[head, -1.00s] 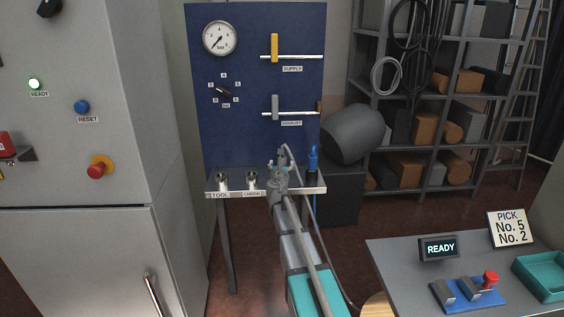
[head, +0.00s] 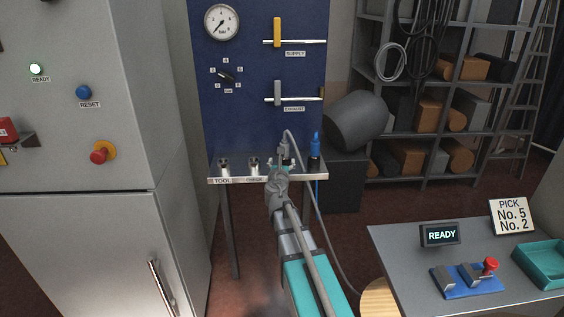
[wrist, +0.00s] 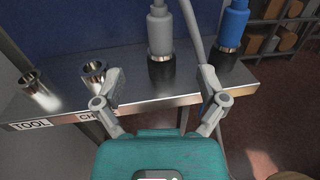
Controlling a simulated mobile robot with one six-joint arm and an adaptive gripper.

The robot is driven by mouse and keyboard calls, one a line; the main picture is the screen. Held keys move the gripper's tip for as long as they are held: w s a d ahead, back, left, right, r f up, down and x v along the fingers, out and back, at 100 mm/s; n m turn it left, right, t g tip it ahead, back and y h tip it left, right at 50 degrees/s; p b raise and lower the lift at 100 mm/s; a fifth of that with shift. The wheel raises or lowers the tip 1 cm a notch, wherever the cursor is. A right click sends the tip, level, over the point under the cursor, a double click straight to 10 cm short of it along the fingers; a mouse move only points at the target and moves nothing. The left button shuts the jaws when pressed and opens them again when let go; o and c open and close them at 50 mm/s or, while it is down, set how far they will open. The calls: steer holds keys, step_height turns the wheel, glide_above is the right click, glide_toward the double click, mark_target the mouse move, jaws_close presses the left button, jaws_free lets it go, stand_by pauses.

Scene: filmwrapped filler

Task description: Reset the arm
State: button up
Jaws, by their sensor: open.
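My gripper (head: 279,166) is at the front of the steel shelf (head: 225,180), below the blue panel. In the wrist view its two fingers (wrist: 162,76) are spread wide with nothing between them. A grey connector (wrist: 160,36) stands upright in a black holder on the shelf, just beyond the fingers and apart from them. It also shows behind the gripper in the head view (head: 283,149). A blue connector (wrist: 233,28) stands in a similar holder to its right. My arm reaches forward from the bottom of the head view.
Two metal sockets (wrist: 40,90) (wrist: 94,73) stand on the shelf's left, by the TOOL label. A grey hose (head: 312,215) loops down right of my arm. A cabinet (head: 90,240) stands left; a table (head: 390,270) with a READY display (head: 441,234) stands right.

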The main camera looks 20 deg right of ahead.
stand_by(0.3)
steer(key=s+a+f+m+g+p, duration=0.1)
steer(key=s+f+m+g+p, duration=0.1)
steer(key=s+f+m+g, duration=0.45)
steer(key=s+a+f+m+g+p, duration=0.1)
steer(key=s+a+m+g+p, duration=0.15)
steer(key=s+m, duration=0.8)
steer(key=s+a+f+m+g+y+p, duration=0.3)
steer(key=s+a+m+g+y, duration=0.4)
steer(key=s+a+m, duration=0.3)
steer(key=a+m+y, duration=0.1)
steer(key=a+m, duration=0.2)
steer(key=a, duration=0.1)
steer(key=shift+s+f+m, duration=0.15)
steer(key=shift+f+m, duration=0.1)
steer(key=shift+m, duration=0.05)
steer(key=shift+d, duration=0.1)
